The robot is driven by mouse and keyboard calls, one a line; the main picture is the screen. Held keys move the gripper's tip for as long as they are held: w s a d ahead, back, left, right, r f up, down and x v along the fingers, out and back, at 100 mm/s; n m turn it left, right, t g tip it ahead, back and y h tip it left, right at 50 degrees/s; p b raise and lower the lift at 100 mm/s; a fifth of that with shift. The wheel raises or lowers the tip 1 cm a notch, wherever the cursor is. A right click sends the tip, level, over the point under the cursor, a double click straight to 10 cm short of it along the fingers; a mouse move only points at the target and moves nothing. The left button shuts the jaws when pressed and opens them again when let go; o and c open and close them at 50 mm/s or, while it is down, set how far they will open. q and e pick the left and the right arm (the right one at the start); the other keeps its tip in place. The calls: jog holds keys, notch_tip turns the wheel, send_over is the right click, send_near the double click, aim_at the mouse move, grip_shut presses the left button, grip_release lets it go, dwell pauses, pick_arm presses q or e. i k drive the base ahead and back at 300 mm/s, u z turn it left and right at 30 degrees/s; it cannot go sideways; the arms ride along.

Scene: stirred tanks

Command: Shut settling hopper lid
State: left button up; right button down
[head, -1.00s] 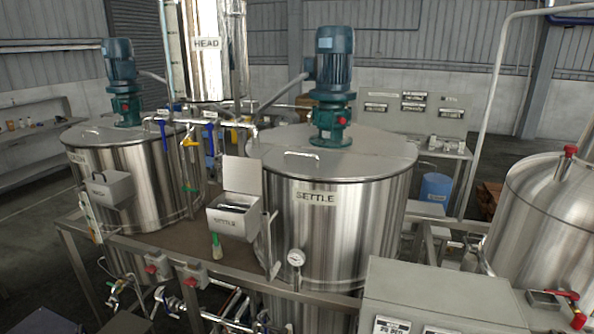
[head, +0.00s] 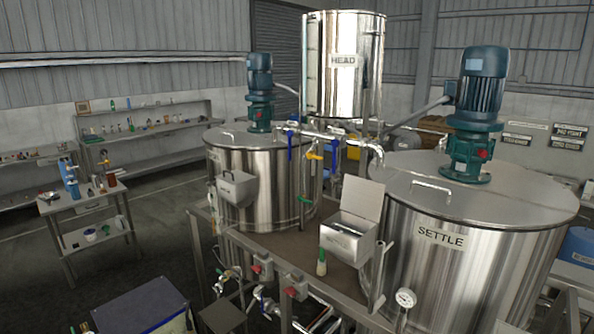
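The settling hopper (head: 347,247) is a small grey metal box beside the large steel SETTLE tank (head: 440,270), at its left. Its lid (head: 363,198) stands open, raised upright at the back, and the dark inside shows from above. Neither of my grippers is in the head view.
A second tank (head: 262,185) with its own hopper (head: 236,188) stands to the left. The HEAD tank (head: 343,80) rises behind. Pipes and valves run below the deck (head: 290,246). A steel cart (head: 90,215) with bottles is far left, with open floor around it.

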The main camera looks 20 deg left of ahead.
aim_at(362, 198)
jog(key=u, duration=0.6)
jog(key=i, duration=0.65)
jog(key=u, duration=0.3)
